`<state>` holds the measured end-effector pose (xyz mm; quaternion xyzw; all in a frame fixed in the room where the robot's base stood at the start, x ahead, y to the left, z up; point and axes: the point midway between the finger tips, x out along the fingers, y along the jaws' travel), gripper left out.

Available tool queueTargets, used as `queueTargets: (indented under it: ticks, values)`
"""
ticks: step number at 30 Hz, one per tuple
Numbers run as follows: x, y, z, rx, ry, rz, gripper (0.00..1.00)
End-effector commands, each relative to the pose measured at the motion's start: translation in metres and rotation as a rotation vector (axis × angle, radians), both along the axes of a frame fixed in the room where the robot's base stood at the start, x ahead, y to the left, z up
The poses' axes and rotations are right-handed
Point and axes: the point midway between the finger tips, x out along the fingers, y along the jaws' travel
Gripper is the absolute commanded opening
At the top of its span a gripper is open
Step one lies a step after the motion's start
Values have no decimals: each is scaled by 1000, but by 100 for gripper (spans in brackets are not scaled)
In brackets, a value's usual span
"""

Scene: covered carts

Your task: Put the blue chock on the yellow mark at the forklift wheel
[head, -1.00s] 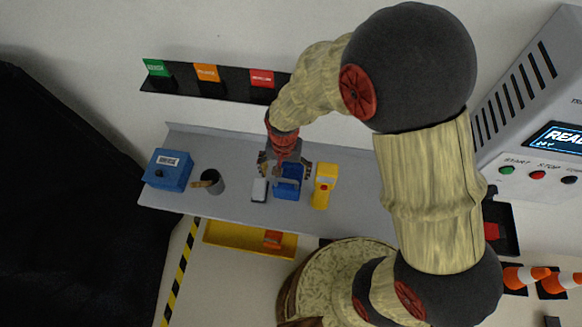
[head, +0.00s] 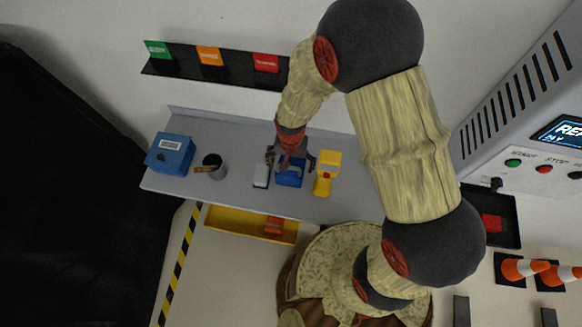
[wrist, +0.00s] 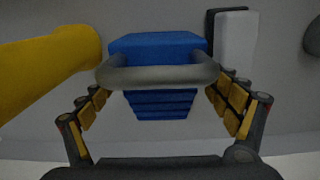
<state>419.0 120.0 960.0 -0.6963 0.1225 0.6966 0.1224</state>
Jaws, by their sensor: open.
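The blue chock (head: 290,176) stands on the grey shelf (head: 235,195), between a white-and-black object and a yellow device. In the wrist view the blue chock (wrist: 155,48) has ridges on its near face and a grey bar handle across it. My gripper (head: 290,160) is open over the chock. In the wrist view the padded fingers of my gripper (wrist: 163,105) stand apart on either side of the chock and its handle, with gaps showing. Neither the forklift wheel nor a yellow mark can be made out.
The yellow device (head: 327,174) stands close right of the chock, and the white-and-black object (head: 261,176) close left. A yellow tray (head: 222,220) lies below the shelf. Orange-white cones (head: 525,269) stand lower right.

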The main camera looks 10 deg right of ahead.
Motion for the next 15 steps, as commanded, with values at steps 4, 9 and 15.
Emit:
queueTargets:
  ticks: [4, 9, 15]
  values:
    - [0, 0, 0, 0, 0, 0, 89]
    - [0, 0, 0, 0, 0, 0, 79]
    - [0, 0, 1, 0, 0, 0, 68]
